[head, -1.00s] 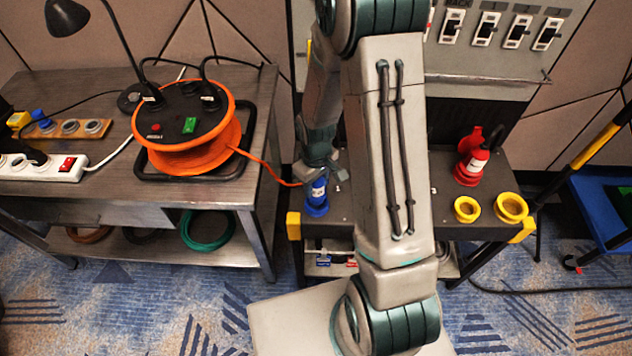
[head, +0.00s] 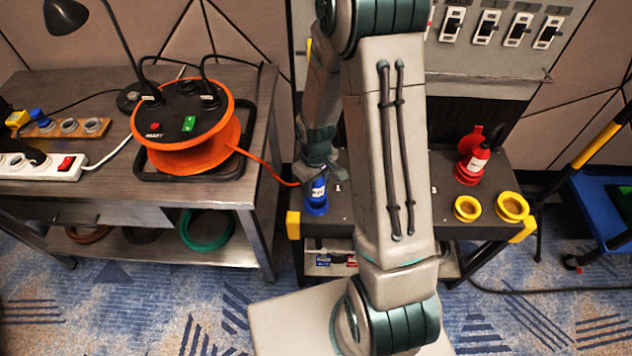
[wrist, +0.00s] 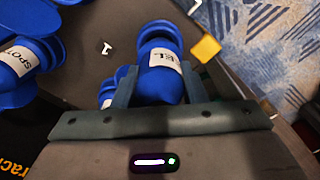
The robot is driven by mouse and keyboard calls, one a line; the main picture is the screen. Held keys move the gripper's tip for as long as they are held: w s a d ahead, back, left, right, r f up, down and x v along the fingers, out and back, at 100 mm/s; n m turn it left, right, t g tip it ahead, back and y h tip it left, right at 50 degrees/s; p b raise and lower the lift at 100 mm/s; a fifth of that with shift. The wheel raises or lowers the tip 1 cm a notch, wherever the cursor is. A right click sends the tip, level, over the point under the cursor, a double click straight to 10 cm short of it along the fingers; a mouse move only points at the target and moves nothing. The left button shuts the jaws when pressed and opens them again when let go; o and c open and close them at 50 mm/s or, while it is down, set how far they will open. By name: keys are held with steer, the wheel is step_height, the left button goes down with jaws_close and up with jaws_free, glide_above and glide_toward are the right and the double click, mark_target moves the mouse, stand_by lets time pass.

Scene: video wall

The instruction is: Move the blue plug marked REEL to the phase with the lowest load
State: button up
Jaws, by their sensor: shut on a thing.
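The blue plug (wrist: 165,72) lies between my gripper's fingers in the wrist view; its white label shows only the letters "EL". It also shows in the head view (head: 318,188), upright at a blue ring at the left front of a dark-topped cart. My gripper (wrist: 158,88) is shut on this plug, reaching down to it from above in the head view (head: 320,172). A second blue plug (wrist: 22,58), marked SPOT, sits to the left in the wrist view. A red plug (head: 478,158) stands in a red socket. Two yellow sockets (head: 467,208) (head: 512,206) are empty.
An orange cable reel (head: 188,145) stands on the metal table at left, its orange cord running toward the blue plug. A white power strip (head: 40,167) lies beside it. A grey switch panel (head: 485,65) rises behind the cart. My arm hides the cart's middle.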

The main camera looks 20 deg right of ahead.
steer(key=shift+f+b, duration=1.35)
steer(key=shift+f, duration=0.2)
steer(key=o, duration=1.5)
steer(key=shift+r, duration=0.1)
steer(key=shift+d, duration=0.15)
steer(key=shift+c, duration=0.8)
steer(key=shift+o, duration=0.9)
steer(key=shift+w+r+p, duration=0.15)
steer(key=shift+r+p, duration=0.8)
steer(key=shift+r, duration=0.3)
steer(key=shift+r+p, duration=1.35)
steer(key=shift+r, duration=0.4)
steer(key=shift+s, duration=0.2)
